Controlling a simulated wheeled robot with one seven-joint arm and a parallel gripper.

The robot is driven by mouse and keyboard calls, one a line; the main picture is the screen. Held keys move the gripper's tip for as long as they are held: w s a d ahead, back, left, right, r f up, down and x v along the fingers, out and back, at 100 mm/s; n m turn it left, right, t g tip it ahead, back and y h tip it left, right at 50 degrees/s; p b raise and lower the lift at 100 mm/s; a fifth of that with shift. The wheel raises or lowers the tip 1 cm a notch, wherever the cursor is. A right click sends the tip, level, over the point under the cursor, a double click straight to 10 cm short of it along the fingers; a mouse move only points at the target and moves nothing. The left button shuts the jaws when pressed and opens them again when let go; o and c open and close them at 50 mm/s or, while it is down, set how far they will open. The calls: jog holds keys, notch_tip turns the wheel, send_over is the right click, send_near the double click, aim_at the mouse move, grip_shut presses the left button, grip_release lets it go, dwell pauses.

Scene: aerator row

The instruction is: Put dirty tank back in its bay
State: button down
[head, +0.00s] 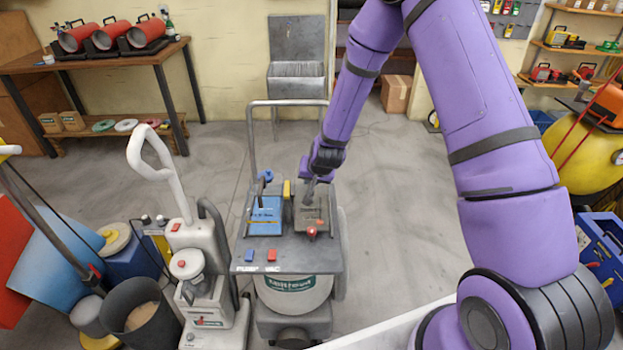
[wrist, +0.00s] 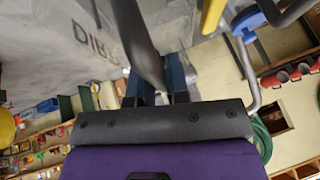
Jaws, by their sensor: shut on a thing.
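The dirty tank (head: 312,217) is a grey-brown box with a red part on its front, at the right side of the floor machine's top deck. Its grey wall with the letters "DIR" shows in the wrist view (wrist: 75,45). My gripper (head: 311,188) is above the tank, shut on its dark handle, which also shows in the wrist view (wrist: 142,45). The fingertips (wrist: 163,92) are partly hidden behind the gripper body. The bay is hidden under or behind the tank, and I cannot tell whether the tank is seated or raised.
A blue tank (head: 264,217) stands just left, with a yellow part (head: 287,190) between. The machine's deck (head: 285,268) carries blue and red switches at its front. A grey push handle (head: 252,140) rises behind.

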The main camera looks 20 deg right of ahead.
jog(key=shift+f, duration=1.1)
dwell(0.3)
jog(key=c, duration=1)
grip_release()
jog(key=shift+c, duration=0.2)
jog(key=shift+s+r, duration=0.1)
jog(key=s+d+r+n, duration=0.1)
jog(key=s+r, duration=0.5)
jog(key=r, duration=0.5)
jog(key=s+d+r+n, duration=0.1)
jog(key=s+r, duration=0.4)
jog(key=r, duration=0.6)
jog(key=s+d+r+n, duration=0.1)
jog(key=s+r, duration=0.5)
jog(key=r, duration=0.4)
jog(key=s+d+r, duration=0.1)
jog(key=s+r, duration=0.2)
jog(key=s, duration=0.3)
jog(key=s+d+r+n, duration=0.1)
jog(key=s+r, duration=0.2)
jog(key=s, duration=0.4)
jog(key=s+d+r+g, duration=0.1)
jog(key=s+d+r, duration=0.1)
jog(key=s+r, duration=0.2)
jog(key=s, duration=0.3)
jog(key=shift+s+h, duration=0.2)
jog(key=shift+h, duration=0.2)
